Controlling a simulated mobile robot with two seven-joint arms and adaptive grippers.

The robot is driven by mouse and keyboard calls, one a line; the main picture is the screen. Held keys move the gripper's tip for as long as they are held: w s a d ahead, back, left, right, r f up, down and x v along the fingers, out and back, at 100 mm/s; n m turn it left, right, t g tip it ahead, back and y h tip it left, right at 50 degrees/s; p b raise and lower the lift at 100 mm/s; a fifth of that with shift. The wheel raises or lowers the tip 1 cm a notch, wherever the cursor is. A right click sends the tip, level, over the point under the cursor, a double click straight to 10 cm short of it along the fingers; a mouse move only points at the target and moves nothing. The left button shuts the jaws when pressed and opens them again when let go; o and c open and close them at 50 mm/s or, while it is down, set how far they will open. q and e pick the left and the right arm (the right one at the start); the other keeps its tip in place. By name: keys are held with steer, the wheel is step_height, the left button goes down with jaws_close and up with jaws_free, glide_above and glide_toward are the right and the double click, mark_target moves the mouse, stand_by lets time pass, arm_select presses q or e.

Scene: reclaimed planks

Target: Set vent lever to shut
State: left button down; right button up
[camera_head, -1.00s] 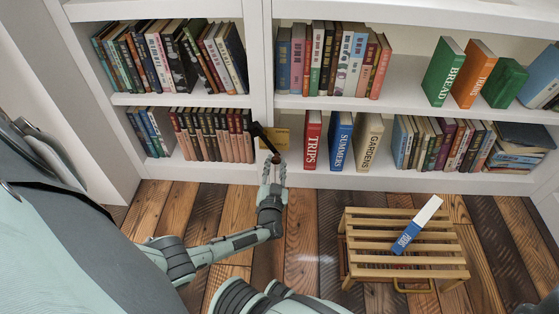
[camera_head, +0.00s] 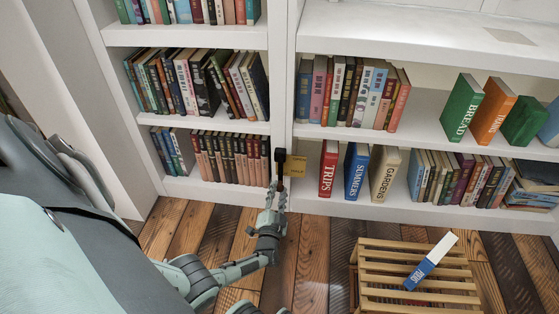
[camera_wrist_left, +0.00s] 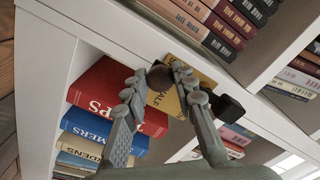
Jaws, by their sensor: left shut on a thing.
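The vent lever (camera_head: 281,163) is a dark arm on the white upright between the two shelf bays. It points almost straight down in the head view. A yellow label plate (camera_head: 295,167) sits just to its right; its lettering is too small to read there. In the left wrist view the plate (camera_wrist_left: 170,97) shows partly behind the fingers, with "HALF" legible, and a black block (camera_wrist_left: 229,107) of the lever stands beside it. My left gripper (camera_head: 277,187) is shut on the lever's lower end, its brown grip (camera_wrist_left: 155,120) showing between the fingers.
Several books fill the shelves on both sides; the red TRIPS book (camera_head: 328,169) stands close to the right of the gripper. A slatted wooden stool (camera_head: 415,296) with a blue and white book (camera_head: 431,262) stands on the plank floor at right.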

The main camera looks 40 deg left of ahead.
arm_select(q)
steer(key=shift+a, duration=0.1)
steer(key=c, duration=1.2)
jaws_free()
steer(key=shift+r, duration=0.15)
step_height(320, 180, up, 10)
steer(key=shift+f, duration=0.1)
steer(key=shift+w, duration=0.1)
